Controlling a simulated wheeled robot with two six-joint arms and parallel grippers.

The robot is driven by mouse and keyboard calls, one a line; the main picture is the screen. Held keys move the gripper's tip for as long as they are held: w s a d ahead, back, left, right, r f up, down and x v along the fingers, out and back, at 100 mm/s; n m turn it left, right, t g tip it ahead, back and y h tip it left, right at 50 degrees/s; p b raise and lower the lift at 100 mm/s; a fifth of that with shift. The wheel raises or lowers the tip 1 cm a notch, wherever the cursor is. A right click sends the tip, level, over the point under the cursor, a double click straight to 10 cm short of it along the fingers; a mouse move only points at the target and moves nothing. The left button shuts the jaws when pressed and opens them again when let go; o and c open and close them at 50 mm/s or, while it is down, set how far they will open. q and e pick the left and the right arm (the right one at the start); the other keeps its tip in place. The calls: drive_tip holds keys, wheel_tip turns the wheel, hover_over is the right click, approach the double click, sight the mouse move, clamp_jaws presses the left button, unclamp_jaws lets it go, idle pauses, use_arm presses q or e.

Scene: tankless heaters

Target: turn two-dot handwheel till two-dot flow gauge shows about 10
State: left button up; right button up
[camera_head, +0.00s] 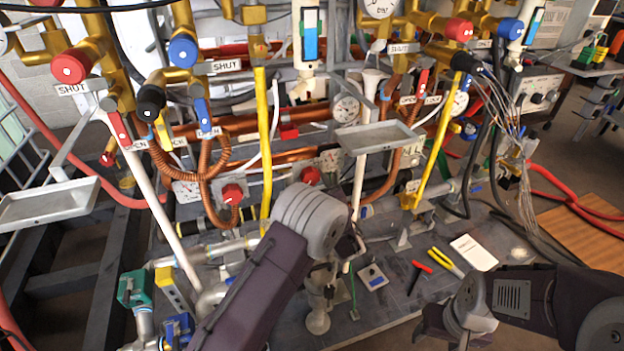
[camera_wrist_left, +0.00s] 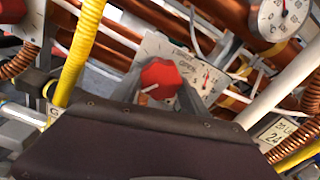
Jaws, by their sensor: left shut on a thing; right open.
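A red handwheel (camera_wrist_left: 161,76) with a pale pointer mark sits between the grey fingers of my left gripper (camera_wrist_left: 160,88), which is shut on it. It also shows in the head view (camera_head: 311,175), just above my left wrist, which hides the fingers there. Right of it on the same pale plate is a small gauge (camera_wrist_left: 206,79) with a red needle pointing roughly up; its numbers are too small to read. The dot marks cannot be made out. My right gripper (camera_head: 440,322) is open and empty, low at the right, partly cut off by the frame edge.
Another red handwheel (camera_head: 232,193) stands to the left. A yellow pipe (camera_head: 263,150) runs upright close beside my left gripper. A grey tray (camera_head: 376,137) juts out at upper right. Yellow-handled pliers (camera_head: 446,262) and a white paper (camera_head: 474,252) lie on the bench.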

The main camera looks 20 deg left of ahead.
idle(0.3)
use_arm(q)
drive_tip(key=o, duration=1.4)
drive_tip(key=shift+c, duration=0.2)
drive_tip(key=p+v, duration=0.2)
drive_tip(key=v, duration=0.7)
